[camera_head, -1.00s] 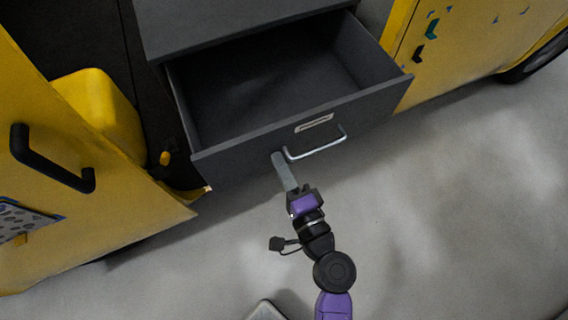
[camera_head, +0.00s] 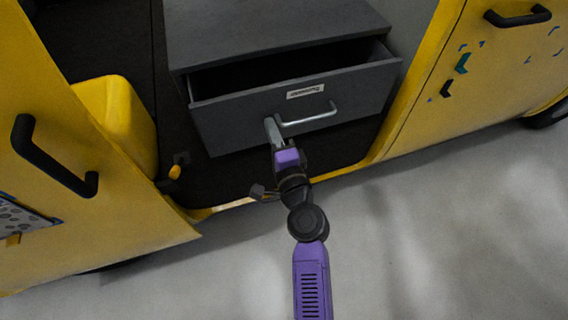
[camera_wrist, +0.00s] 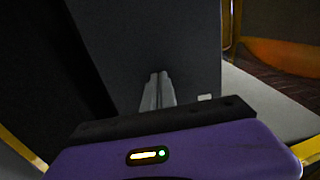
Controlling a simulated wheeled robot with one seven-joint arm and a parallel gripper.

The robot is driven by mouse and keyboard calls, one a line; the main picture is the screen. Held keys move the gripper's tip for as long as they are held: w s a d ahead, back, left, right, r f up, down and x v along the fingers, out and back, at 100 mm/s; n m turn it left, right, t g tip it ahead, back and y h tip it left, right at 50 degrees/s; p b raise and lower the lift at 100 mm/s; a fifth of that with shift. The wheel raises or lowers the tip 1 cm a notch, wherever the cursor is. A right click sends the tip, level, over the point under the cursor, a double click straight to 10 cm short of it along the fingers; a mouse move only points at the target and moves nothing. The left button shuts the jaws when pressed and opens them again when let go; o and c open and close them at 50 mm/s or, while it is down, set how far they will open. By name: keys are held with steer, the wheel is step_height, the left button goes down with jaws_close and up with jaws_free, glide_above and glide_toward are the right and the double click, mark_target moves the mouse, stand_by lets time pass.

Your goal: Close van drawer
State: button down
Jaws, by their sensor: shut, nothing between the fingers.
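The dark grey drawer (camera_head: 350,96) is partly open in the van's grey cabinet (camera_head: 270,30), with a dark gap showing behind its front. Its front has a white label and a silver bar handle (camera_head: 308,121). My gripper (camera_head: 271,122) is shut and empty, with its fingertips at the drawer front just left of the handle, seemingly touching it. In the wrist view the two closed fingers (camera_wrist: 157,80) point at the grey drawer front (camera_wrist: 150,35), which hides the drawer's inside there.
A yellow van door (camera_head: 70,220) with a black handle stands at the left, near a yellow seat-like block (camera_head: 118,115). A yellow van side panel (camera_head: 470,90) is at the right. The grey floor (camera_head: 440,240) in front is clear.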

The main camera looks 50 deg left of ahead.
steer(key=b+x, duration=0.4)
steer(key=x, duration=0.6)
steer(key=shift+w+a+f, duration=0.1)
steer(key=shift+a, duration=0.2)
steer(key=shift+r, duration=0.3)
steer(key=shift+a+b, duration=0.1)
steer(key=shift+b, duration=0.2)
